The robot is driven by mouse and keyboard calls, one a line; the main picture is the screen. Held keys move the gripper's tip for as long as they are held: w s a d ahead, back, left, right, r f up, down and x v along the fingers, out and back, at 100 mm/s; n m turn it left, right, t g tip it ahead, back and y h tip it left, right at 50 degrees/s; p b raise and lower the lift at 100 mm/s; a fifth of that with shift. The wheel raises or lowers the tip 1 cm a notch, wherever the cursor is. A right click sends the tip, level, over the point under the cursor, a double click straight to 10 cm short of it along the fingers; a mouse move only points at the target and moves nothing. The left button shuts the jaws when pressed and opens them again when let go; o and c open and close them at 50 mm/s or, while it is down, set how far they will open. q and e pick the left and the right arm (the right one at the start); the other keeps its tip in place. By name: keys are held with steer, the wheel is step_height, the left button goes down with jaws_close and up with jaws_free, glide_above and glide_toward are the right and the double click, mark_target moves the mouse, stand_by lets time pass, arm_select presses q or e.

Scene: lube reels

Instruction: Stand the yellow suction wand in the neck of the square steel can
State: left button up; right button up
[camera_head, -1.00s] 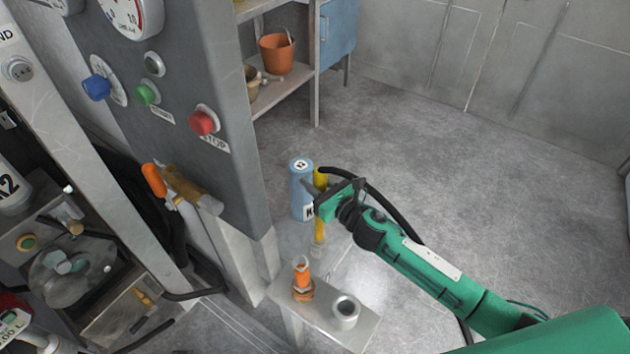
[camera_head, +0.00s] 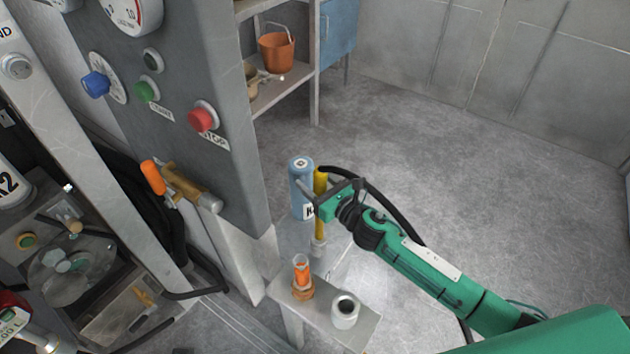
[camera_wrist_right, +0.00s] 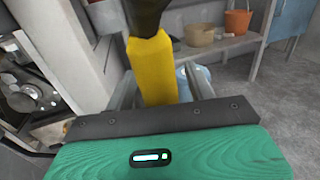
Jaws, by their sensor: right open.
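The yellow suction wand (camera_head: 320,184) stands upright at the middle of the head view, with a black hose running from its top to the right. In the right wrist view the yellow wand (camera_wrist_right: 152,68) rises between the two fingers. My right gripper (camera_head: 318,200) is open around the wand; I cannot tell whether a finger touches it. The wand's lower end is near a pale fitting (camera_head: 318,246), and I cannot tell if it sits in a neck there. The square steel can is not clearly made out. My left gripper is not in view.
A blue cylinder (camera_head: 300,186) stands just behind the wand. A grey control panel (camera_head: 185,60) stands to the left. Open floor lies to the right.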

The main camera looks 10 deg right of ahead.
steer(key=shift+s+d+f, duration=0.1)
steer(key=shift+s+d, duration=0.25)
steer(key=shift+s, duration=0.3)
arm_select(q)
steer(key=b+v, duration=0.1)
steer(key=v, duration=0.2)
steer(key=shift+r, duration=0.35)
arm_select(e)
steer(key=v, duration=1.2)
steer(key=shift+s, duration=0.15)
steer(key=shift+s+d, duration=0.1)
